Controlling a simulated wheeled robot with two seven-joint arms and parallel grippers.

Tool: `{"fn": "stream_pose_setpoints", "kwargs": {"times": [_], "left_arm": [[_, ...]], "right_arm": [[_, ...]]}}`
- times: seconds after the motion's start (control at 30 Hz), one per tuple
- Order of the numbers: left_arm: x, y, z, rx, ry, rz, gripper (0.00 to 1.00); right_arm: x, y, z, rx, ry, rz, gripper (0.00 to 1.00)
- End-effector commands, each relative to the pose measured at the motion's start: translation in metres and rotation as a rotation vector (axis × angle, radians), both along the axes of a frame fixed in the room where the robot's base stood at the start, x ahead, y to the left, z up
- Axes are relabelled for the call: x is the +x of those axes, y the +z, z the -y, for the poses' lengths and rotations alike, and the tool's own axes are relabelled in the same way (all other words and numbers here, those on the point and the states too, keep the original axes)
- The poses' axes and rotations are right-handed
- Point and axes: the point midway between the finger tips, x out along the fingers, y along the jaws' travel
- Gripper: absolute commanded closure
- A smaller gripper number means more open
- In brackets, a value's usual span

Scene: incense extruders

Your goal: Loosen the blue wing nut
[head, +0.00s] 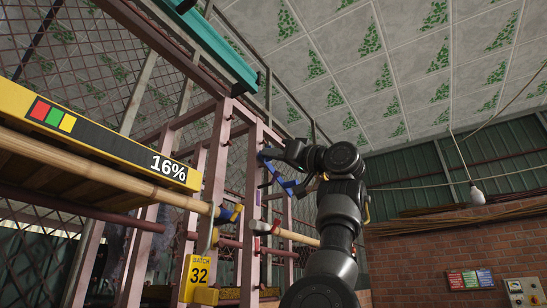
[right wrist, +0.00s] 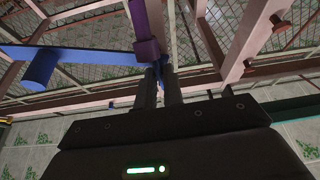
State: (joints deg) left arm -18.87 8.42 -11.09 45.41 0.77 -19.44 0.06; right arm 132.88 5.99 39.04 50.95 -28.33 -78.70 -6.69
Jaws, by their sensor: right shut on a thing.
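The blue wing nut (head: 288,186) shows in the head view as a thin blue piece beside my right gripper (head: 268,156), in front of the pink-brown frame. In the right wrist view it looks like a long blue bar (right wrist: 100,55) with a short blue cylinder (right wrist: 40,68) near its left part. My right gripper's fingers (right wrist: 156,76) are close together on the blue bar's right end. The fingers hide part of that end. A purple piece (right wrist: 147,30) rises just beyond the fingertips. My left gripper is in neither view.
Pink-brown posts (head: 216,190) stand close behind and left of the gripper. A bamboo pole (head: 100,158) and a yellow panel reading 16% (head: 120,140) are at left. A yellow "Batch 32" sign (head: 199,271) hangs below. A brick wall (head: 430,255) stands at right.

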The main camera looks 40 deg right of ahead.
Motion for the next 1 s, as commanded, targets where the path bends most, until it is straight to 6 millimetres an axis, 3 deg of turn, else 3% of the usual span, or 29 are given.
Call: {"fn": "stream_pose_setpoints", "kwargs": {"times": [0.77,0.8,0.93,1.0], "left_arm": [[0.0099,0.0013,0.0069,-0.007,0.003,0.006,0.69],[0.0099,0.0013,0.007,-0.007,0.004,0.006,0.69],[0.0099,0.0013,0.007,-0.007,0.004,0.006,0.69],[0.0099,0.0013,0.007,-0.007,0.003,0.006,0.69]], "right_arm": [[0.0014,-0.0015,0.0004,-0.09,0.0,0.021,1.0],[0.0013,-0.0014,0.0004,-0.089,0.001,0.021,0.86],[0.001,-0.001,0.0005,-0.088,0.0,0.022,0.69],[0.0008,-0.0008,0.0005,-0.088,0.0,0.022,0.69]]}}
